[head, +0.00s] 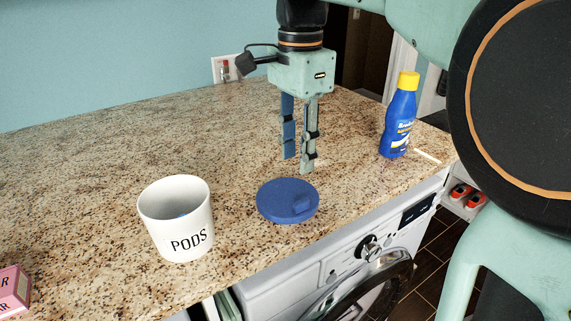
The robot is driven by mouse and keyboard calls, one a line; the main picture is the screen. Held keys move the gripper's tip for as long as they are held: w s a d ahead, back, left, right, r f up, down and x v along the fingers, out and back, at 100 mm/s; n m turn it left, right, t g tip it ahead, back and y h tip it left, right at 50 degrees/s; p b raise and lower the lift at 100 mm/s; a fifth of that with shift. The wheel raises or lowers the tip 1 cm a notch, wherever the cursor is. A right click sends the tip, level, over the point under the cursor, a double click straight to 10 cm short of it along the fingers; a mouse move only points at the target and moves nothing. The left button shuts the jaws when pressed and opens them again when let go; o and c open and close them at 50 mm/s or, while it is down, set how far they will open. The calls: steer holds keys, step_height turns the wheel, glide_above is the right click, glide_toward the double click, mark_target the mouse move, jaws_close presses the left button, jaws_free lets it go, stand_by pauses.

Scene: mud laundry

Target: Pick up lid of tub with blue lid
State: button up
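A round blue lid (280,202) with a small raised block near its right edge lies flat on the granite counter. A white tub marked PODS (165,232) stands upright to its left, with its top uncovered and a bit of blue showing inside. My gripper (299,164) points down above and slightly behind the lid. Its two fingers are apart with nothing between them, and they do not appear to touch the lid.
A blue bottle with a yellow cap (399,116) stands at the right, beside a small pale stick (427,156). A pink box (12,291) sits at the lower left. The counter (90,150) is clear behind the tub. A washing machine (345,262) is below the front edge.

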glide_above(301, 202)
steer(key=f, duration=0.5)
steer(key=shift+w+a+f, duration=0.1)
steer(key=shift+a+f, duration=0.05)
steer(key=shift+a, duration=0.2)
steer(key=f, duration=0.2)
steer(key=d+f, duration=0.1)
steer(key=f, duration=0.1)
steer(key=shift+f+b, duration=0.2)
steer(key=shift+b, duration=0.1)
steer(key=shift+a+f, duration=0.1)
steer(key=shift+f, duration=0.25)
jaws_close()
